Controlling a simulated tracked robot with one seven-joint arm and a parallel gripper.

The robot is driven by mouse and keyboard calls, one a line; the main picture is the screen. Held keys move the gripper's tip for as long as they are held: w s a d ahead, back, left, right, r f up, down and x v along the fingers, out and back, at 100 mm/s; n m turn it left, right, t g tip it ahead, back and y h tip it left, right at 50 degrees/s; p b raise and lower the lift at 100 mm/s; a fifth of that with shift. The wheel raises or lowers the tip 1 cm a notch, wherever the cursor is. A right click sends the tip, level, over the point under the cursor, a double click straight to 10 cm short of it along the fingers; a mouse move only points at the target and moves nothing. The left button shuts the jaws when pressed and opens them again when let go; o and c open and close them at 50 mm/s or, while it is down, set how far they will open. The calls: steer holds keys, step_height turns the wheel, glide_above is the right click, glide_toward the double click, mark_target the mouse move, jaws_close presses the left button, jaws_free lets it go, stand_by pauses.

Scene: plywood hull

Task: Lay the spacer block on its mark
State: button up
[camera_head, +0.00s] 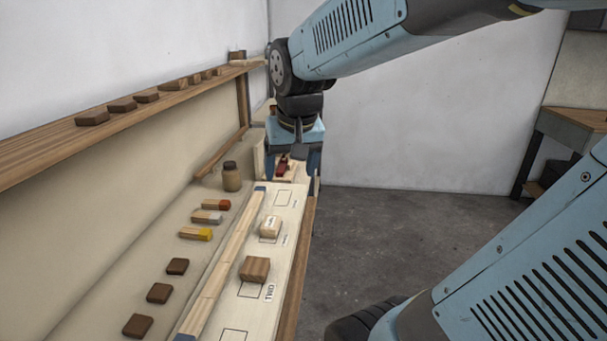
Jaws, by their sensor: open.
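A pale plywood board (263,203) with several outlined rectangular marks runs along the bench. A brown wooden block (255,269) lies partly over one outline, near printed lettering. A pale block with small print (271,226) lies on another outline farther up. An empty outline (283,198) shows beyond it, and another outline (234,335) is cut off at the bottom edge. I cannot tell which block is the spacer block. My gripper (292,170) points down, open, at the far end of the board. A small dark red object (282,167) shows between its fingers; contact cannot be told.
A long wooden strip with blue ends (223,265) lies along the board's left side. Left of it are a jar (232,177), blocks with red, grey and yellow ends (196,234), and several dark blocks (159,293). A shelf (50,147) overhangs at left. Floor is open at right.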

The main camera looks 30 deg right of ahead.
steer(key=s+r+n+t, duration=0.1)
steer(key=s+n, duration=0.1)
steer(key=s, duration=0.6)
steer(key=shift+r+t, duration=0.35)
steer(key=shift+t, duration=0.05)
